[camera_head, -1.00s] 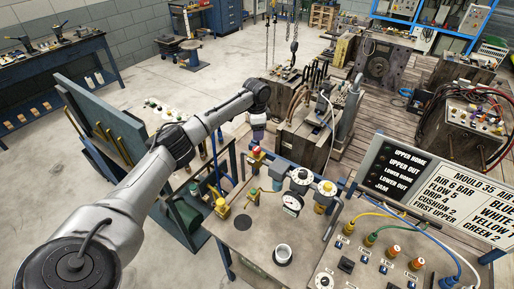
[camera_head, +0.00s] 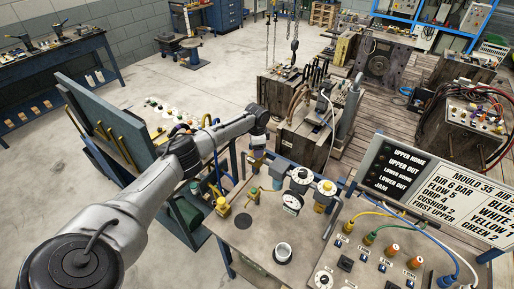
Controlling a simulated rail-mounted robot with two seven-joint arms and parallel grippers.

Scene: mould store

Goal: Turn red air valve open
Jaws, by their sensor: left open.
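My left arm reaches in from the left, and its gripper (camera_head: 257,158) points down at the back edge of the grey bench (camera_head: 190,236). The gripper is open and small in view. It covers the spot at the left end of the blue air line where the red valve handle is, so the handle is hidden; I cannot tell whether the fingers touch it. A yellow valve fitting (camera_head: 222,207) stands to the front left of the gripper. My right gripper is out of view.
Two round gauges or regulators (camera_head: 301,175) stand to the right of the gripper, with a dial gauge (camera_head: 292,202) in front. A control panel (camera_head: 350,262) with cables and a sign board (camera_head: 425,185) fill the right.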

